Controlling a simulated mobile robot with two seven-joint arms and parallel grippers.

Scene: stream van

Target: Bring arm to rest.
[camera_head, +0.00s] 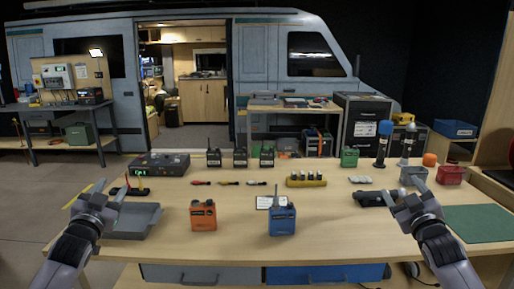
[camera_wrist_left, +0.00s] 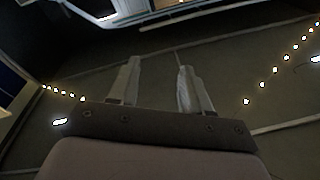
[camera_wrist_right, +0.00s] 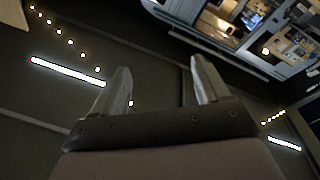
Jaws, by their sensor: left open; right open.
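My left gripper (camera_head: 107,190) is raised over the left side of the wooden table (camera_head: 330,235), above the grey tray (camera_head: 135,222). In the left wrist view its two fingers (camera_wrist_left: 156,85) stand apart with nothing between them. My right gripper (camera_head: 402,190) is raised over the right side of the table, near a black cylindrical item (camera_head: 368,199). In the right wrist view its fingers (camera_wrist_right: 162,88) are also apart and empty. Both wrist cameras look out past the table at the dark surroundings.
An orange box (camera_head: 203,216) and a blue radio (camera_head: 282,219) stand at the table's front middle. Behind are several radios (camera_head: 240,158), a yellow battery holder (camera_head: 306,181) and screwdrivers (camera_head: 229,183). Red bin (camera_head: 450,176) and green mat (camera_head: 478,223) lie right. The front centre-right has bare room.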

